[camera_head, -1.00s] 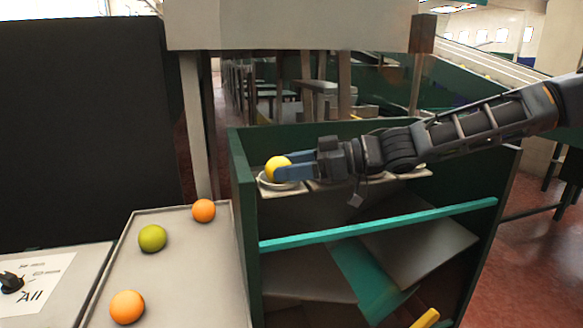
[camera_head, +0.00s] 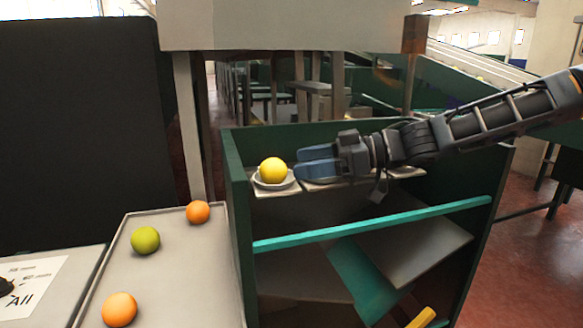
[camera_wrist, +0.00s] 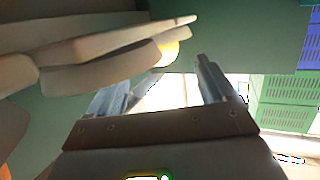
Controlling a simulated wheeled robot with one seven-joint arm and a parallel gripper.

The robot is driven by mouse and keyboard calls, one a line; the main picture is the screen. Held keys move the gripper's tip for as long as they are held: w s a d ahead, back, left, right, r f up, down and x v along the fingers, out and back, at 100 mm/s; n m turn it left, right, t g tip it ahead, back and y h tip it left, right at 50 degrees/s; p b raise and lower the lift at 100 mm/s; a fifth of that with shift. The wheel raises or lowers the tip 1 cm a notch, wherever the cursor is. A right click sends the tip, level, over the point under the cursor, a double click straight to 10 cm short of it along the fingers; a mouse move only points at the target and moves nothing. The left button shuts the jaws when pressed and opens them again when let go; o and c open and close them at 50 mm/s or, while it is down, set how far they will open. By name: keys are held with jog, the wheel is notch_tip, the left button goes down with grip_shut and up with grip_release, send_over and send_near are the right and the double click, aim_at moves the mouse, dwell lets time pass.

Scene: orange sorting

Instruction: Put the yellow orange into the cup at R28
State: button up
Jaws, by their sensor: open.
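The yellow orange (camera_head: 273,170) rests in a shallow white cup (camera_head: 262,184) at the left end of the shelf in the green bin frame. No R28 label can be read. My gripper (camera_head: 300,165) is open and empty just to the right of the orange, with its blue fingers pointing left toward it and apart from it. In the wrist view the two fingers (camera_wrist: 165,85) are spread with nothing between them. Part of the yellow orange (camera_wrist: 169,52) shows beyond, partly hidden by pale cup or shelf edges.
On the grey tray (camera_head: 185,275) at left lie a green orange (camera_head: 145,240) and two orange ones (camera_head: 198,212) (camera_head: 119,309). The green side wall (camera_head: 236,215) stands between tray and shelf. A teal bar (camera_head: 380,222) crosses below the shelf. More cups sit behind my gripper, mostly hidden.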

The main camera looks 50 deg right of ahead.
jog(key=shift+v, duration=1.35)
